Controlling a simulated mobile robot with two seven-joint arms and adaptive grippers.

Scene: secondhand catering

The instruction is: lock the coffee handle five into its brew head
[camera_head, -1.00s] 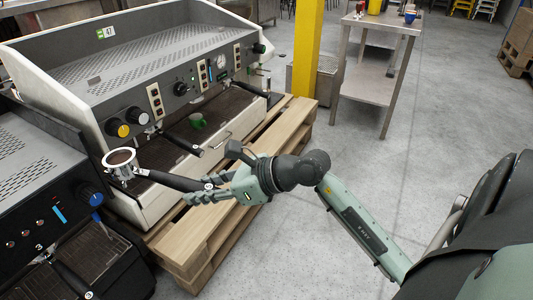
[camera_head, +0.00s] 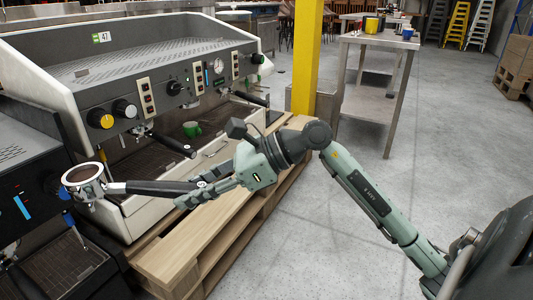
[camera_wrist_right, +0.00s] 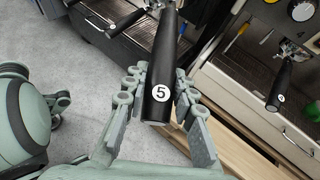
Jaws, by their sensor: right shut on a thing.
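Coffee handle five (camera_head: 150,187) is a black grip with a metal basket holding dark grounds at its left end. My right gripper (camera_head: 192,196) is shut around the grip and holds it raised in front of the machines. In the right wrist view the handle (camera_wrist_right: 161,75) bears a white number 5 between the fingers (camera_wrist_right: 150,85); its basket is out of that view. The basket is near the left end of the coffee machine labelled 47 (camera_head: 160,65). I cannot tell which brew head belongs to handle five. My left gripper is out of view.
Another machine (camera_head: 25,195) stands at the left, with a handle low on its front. Other handles (camera_head: 172,145) sit in machine 47, with a green cup (camera_head: 192,129) on its tray. A wooden pallet (camera_head: 175,252) lies below. Grey floor (camera_head: 330,240) is open at right.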

